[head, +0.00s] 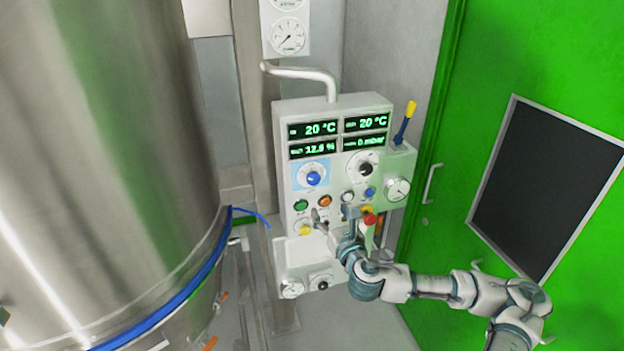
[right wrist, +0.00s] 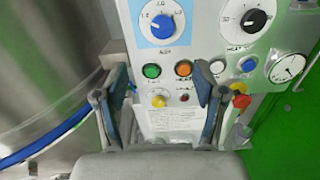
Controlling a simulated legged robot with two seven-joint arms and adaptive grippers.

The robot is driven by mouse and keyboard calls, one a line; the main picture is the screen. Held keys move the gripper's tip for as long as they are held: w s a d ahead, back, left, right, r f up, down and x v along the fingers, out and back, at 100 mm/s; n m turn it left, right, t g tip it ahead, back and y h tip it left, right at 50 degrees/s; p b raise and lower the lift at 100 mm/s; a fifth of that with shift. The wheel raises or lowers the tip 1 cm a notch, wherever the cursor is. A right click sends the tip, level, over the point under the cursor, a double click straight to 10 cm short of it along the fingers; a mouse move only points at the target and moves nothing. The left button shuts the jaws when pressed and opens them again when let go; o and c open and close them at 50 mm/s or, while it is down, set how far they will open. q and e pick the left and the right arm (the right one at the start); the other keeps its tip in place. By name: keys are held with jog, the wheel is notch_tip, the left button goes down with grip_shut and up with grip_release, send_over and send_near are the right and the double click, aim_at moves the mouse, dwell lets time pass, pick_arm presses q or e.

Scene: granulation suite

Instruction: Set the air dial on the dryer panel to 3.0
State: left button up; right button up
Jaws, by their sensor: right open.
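The dryer panel (head: 333,155) is a pale box with green displays, knobs and buttons. The air dial, a blue knob (head: 313,178) on a white disc with a light blue backing, is at its left, below the displays. In the right wrist view the blue knob (right wrist: 162,26) is at the top centre; its scale is partly cut off, and I cannot tell its exact setting. My right gripper (head: 336,214) is open and empty in front of the lower panel, below the dial and apart from it. Its two fingers also show in the right wrist view (right wrist: 162,88). My left gripper is not in view.
A black knob (head: 365,169) is right of the air dial. Below are a green button (head: 301,205), an orange button (head: 325,200), a yellow knob (head: 304,230) and a red knob (head: 370,219). A steel vessel (head: 100,130) stands left, a green door (head: 480,100) right.

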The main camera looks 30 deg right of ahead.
aim_at(315, 181)
jog(key=x, duration=0.4)
jog(key=p+x, duration=0.1)
jog(key=x, duration=0.8)
jog(key=shift+d+f+p, duration=0.1)
jog(key=shift+d+p, duration=0.3)
jog(key=shift+d, duration=0.05)
jog(key=shift+w, duration=0.6)
jog(key=shift+w+a, duration=0.15)
jog(key=shift+a, duration=0.15)
jog(key=shift+d, duration=0.15)
jog(key=c, duration=1)
jog(key=shift+d, duration=0.1)
jog(key=shift+c, duration=0.7)
